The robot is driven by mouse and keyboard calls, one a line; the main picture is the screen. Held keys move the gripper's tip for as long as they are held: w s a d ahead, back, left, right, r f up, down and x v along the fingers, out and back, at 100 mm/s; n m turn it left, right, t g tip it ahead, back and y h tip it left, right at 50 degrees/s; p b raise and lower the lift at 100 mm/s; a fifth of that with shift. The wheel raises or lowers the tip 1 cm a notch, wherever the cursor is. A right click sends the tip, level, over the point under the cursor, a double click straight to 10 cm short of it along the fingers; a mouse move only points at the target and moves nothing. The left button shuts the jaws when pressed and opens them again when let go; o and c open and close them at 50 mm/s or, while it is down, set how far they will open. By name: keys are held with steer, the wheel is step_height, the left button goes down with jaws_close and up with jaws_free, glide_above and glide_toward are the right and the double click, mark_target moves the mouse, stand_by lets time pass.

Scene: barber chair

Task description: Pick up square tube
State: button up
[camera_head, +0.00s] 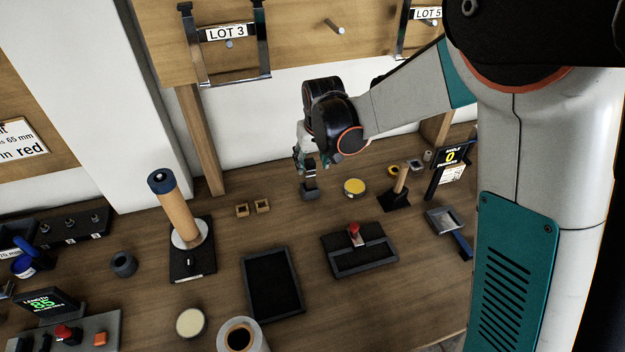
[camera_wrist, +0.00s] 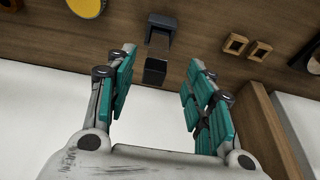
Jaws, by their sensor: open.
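A grey square tube (camera_head: 309,178) appears to stand upright in a dark block near the back of the wooden bench. In the wrist view the tube (camera_wrist: 159,46) shows from above, with its dark end facing me and the dark block (camera_wrist: 163,19) beyond. My gripper (camera_head: 311,164) is just above and around the tube's top in the head view, partly covering it. In the wrist view my gripper (camera_wrist: 161,62) is open, with the teal fingers apart and the tube's end between them. A gap shows on both sides; no finger touches the tube.
Two small square wooden rings (camera_head: 242,210) lie left of the tube. A yellow round dish (camera_head: 354,187) lies to its right. A tall wooden cylinder on a stand (camera_head: 178,210) rises further left. A dark tray (camera_head: 272,284) lies in front. The white wall (camera_head: 260,125) is close behind.

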mark_target(310, 171)
steer(key=b+x, duration=0.1)
steer(key=x, duration=0.3)
steer(key=shift+w+f, duration=0.2)
steer(key=shift+f, duration=0.1)
steer(key=shift+w+b+x, duration=0.15)
steer(key=shift+b+x, duration=0.45)
steer(key=shift+x, duration=0.7)
steer(key=shift+w+b+x, duration=0.15)
steer(key=shift+b+x, duration=0.45)
steer(key=shift+x, duration=0.75)
steer(key=shift+r, duration=0.15)
steer(key=shift+c, duration=0.3)
jaws_close()
